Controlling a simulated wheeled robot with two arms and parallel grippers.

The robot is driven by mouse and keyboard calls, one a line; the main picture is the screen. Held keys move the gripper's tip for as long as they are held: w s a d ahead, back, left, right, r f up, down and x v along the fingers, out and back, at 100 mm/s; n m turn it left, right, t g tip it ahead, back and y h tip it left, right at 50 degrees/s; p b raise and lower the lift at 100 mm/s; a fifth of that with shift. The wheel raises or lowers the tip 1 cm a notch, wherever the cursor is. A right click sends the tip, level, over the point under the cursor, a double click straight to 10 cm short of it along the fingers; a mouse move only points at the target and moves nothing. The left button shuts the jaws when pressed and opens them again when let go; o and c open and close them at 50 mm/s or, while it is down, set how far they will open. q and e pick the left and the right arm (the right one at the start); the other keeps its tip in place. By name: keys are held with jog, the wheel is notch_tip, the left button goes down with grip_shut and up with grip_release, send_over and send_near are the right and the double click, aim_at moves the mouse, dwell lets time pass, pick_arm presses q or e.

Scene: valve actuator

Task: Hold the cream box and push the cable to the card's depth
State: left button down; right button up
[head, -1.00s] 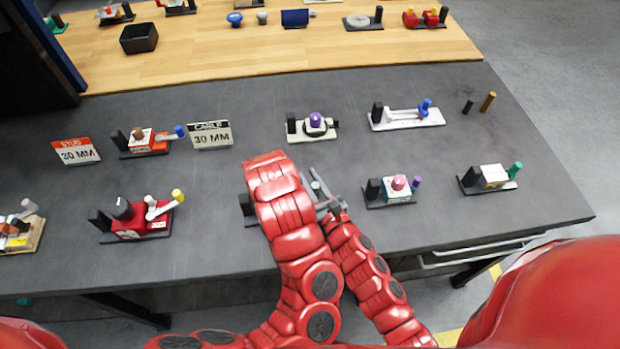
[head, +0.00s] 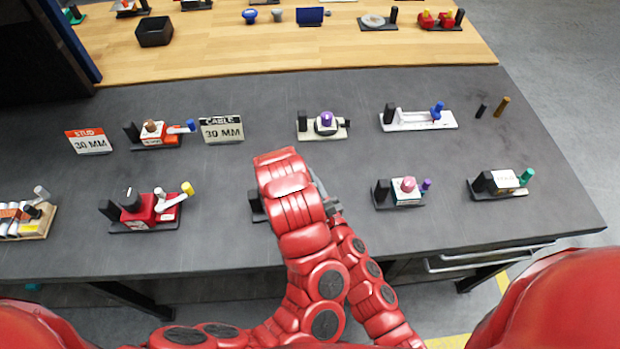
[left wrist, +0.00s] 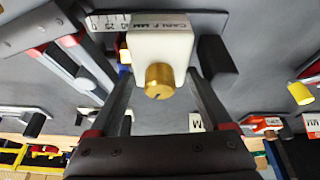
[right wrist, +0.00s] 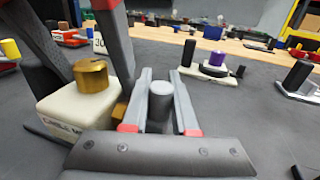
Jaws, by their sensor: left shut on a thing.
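The cream box (left wrist: 160,45) with a brass knob (left wrist: 159,80) is between the fingers of my left gripper (left wrist: 161,70), which is shut on it. It also shows at left in the right wrist view (right wrist: 75,110), with a brass fitting (right wrist: 120,112) on its side. My right gripper (right wrist: 160,75) is beside the box, its fingers on either side of an upright grey cylinder (right wrist: 160,105), seemingly the cable's grip. I cannot tell whether they press on it. The cable card (head: 221,130) reads 30 MM. My arms hide most of the station in the head view.
A graduated strip (left wrist: 108,22) shows beside the box. A purple-knobbed station (head: 324,124) stands behind, a pink-knobbed one (head: 402,192) to the right and a red one (head: 147,208) to the left. A stud card (head: 89,141) stands further left.

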jog(key=o, duration=0.4)
jog(key=shift+d, duration=0.1)
